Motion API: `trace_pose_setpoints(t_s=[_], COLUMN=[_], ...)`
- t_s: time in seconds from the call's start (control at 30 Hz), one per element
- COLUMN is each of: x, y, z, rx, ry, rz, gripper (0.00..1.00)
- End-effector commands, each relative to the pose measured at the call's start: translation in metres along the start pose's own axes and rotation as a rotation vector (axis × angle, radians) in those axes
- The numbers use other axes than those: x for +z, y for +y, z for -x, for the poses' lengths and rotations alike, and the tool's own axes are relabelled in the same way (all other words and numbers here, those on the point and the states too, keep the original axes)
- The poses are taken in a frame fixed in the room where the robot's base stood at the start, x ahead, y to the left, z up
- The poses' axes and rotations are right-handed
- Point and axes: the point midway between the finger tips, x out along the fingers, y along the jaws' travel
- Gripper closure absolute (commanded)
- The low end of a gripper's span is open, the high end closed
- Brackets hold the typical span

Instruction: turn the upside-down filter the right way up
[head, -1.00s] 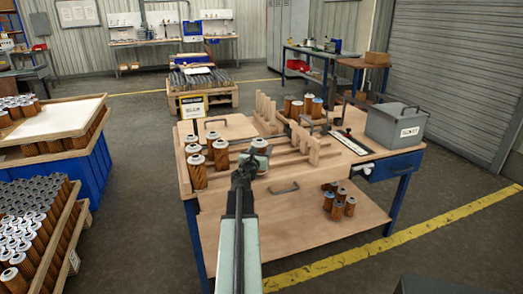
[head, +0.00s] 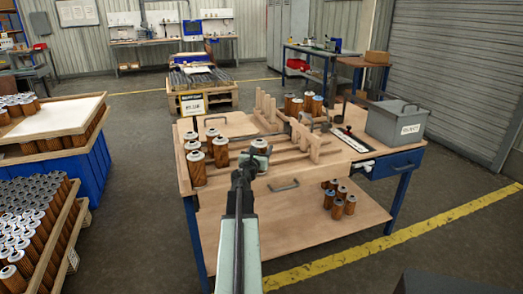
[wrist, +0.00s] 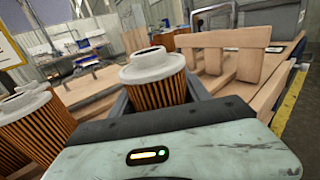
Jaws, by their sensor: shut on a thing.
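My gripper (head: 247,168) is shut on a filter (head: 260,146) at the front of the wooden workbench. In the wrist view the held filter (wrist: 155,78) stands about upright between the jaws. It has a pale cap with a dark hole on top and an orange-brown pleated body. Its lower end is hidden by my gripper, so I cannot tell whether it touches the bench. Other pale-capped filters (head: 197,169) stand on the bench to the left, and one shows close by in the wrist view (wrist: 33,125).
A wooden rack with upright slats (head: 305,140) stands just right of the held filter. Several filters (head: 314,106) stand behind it. A grey lidded box (head: 397,122) is at the bench's right. Small filters (head: 338,204) stand on the lower shelf.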

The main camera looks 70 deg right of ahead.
Motion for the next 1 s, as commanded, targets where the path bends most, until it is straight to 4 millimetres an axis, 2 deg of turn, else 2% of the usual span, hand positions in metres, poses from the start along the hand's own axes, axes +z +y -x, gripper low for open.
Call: trace_pose_setpoints(t_s=[0.6,0.63,0.7,0.73,1.0], x=[-0.0101,-0.0099,-0.0093,-0.0093,-0.0093], y=[-0.0001,-0.0001,-0.0001,-0.0001,-0.0002], z=[0.0,0.0,0.0,0.0,0.0001], rx=[0.0,0.0,0.0,0.0,0.0], ry=[0.0,0.0,0.0,0.0,0.0], rz=[0.0,0.0,0.0,0.0,0.0], gripper=[0.89,0.42,0.23,0.19,0.19])
